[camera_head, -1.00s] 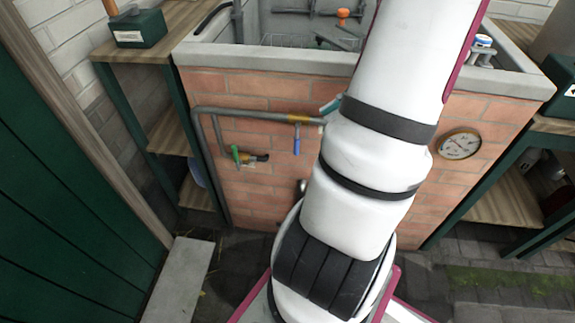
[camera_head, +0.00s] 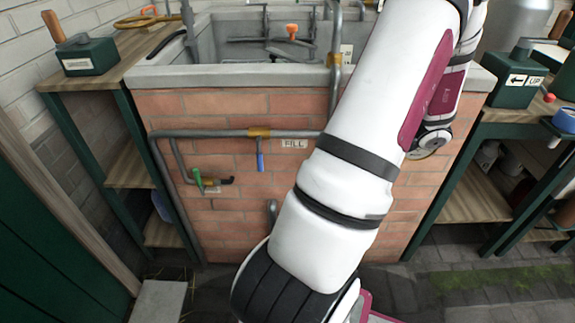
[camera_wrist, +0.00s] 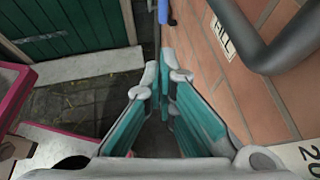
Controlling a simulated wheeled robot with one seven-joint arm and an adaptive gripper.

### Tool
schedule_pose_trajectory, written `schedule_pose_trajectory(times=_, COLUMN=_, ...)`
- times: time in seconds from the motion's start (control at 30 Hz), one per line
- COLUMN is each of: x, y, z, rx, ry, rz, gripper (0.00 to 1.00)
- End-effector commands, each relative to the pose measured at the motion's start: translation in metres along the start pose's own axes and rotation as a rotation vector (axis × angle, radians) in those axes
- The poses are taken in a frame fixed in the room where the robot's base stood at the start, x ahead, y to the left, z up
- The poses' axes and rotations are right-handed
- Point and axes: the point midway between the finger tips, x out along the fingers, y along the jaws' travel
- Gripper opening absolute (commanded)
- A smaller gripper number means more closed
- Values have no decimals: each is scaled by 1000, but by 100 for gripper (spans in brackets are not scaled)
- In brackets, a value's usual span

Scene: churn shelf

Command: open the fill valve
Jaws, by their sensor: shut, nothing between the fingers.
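The fill valve (camera_head: 259,132) is a brass body on a grey horizontal pipe across the brick front, beside a "FILL" label (camera_head: 294,144). Its blue lever (camera_head: 260,154) hangs straight down, across the pipe. In the wrist view the lever (camera_wrist: 164,12) shows at the top edge, beyond the fingertips, with the label (camera_wrist: 222,37) to its right. My gripper (camera_wrist: 165,80), with teal finger pads, is shut and empty, close along the brick wall and apart from the lever. In the head view my arm hides the gripper.
A green-handled tap (camera_head: 198,180) sits lower left of the valve. A dark pipe (camera_wrist: 285,45) runs close at the right of the wrist view. Paving in front is partly open.

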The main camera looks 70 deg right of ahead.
Motion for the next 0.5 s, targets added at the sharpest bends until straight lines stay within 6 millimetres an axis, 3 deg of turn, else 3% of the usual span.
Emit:
schedule_pose_trajectory(times=0.17, x=21, y=1, z=-1, rx=-1, ry=-1, rz=3, gripper=0)
schedule_pose_trajectory(times=0.5, x=88, y=1, z=-2, rx=-1, ry=-2, rz=4, gripper=0)
